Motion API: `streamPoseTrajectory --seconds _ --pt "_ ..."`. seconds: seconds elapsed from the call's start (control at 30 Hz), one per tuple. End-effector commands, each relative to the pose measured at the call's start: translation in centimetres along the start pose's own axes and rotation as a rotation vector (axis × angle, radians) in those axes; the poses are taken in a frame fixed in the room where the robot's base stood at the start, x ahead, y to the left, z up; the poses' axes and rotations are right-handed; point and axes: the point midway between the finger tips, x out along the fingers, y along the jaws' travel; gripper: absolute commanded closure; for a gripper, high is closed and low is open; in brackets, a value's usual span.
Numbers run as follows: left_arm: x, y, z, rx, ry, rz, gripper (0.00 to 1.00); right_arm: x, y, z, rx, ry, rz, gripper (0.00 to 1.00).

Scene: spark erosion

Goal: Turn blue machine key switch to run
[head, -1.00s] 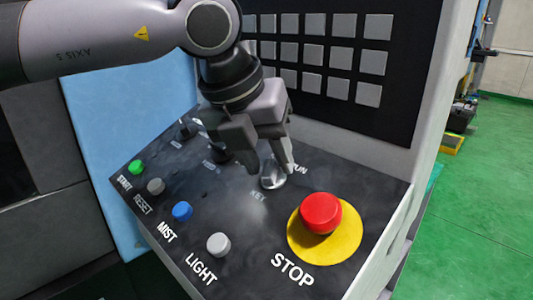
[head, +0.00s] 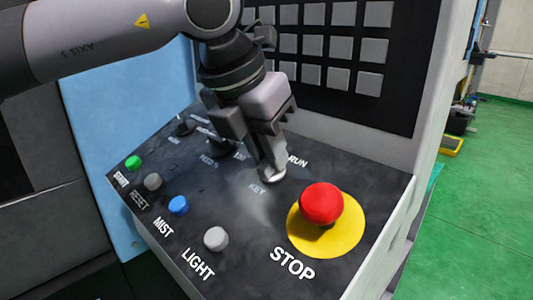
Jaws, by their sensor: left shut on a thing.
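The silver key switch (head: 273,175) sits on the dark sloped control panel (head: 225,198) of the blue machine (head: 128,88), between the printed words KEY and RUN. My left gripper (head: 270,168) comes down over it from the upper left and is shut on the switch's knob. The fingers cover most of the knob, so I cannot tell which way it points. Only its round base shows below the fingertips. My right gripper is not in view.
A red STOP button (head: 321,203) on a yellow disc stands close at the right of the key switch. Green (head: 133,162), grey, blue (head: 178,204) and white (head: 216,238) buttons line the panel's left edge. Dark knobs (head: 220,147) stand behind. A grey keypad (head: 330,45) rises at the back.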

Motion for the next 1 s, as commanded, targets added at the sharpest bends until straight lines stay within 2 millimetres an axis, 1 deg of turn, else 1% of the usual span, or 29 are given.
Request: streamPoseTrajectory --seconds 0.3,0.6,0.8,1.0 --pt "0.03 -0.28 -0.01 0.297 -0.002 -0.003 1.0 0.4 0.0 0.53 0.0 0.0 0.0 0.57" --pt "-0.04 -0.49 -0.06 0.529 -0.003 -0.005 1.0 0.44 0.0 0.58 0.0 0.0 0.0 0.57" --pt "-0.07 -0.56 -0.11 0.628 -0.002 -0.005 1.0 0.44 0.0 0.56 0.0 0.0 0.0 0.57" --pt "-0.07 -0.59 -0.12 0.679 -0.003 -0.005 1.0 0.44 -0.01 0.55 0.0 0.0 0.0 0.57"
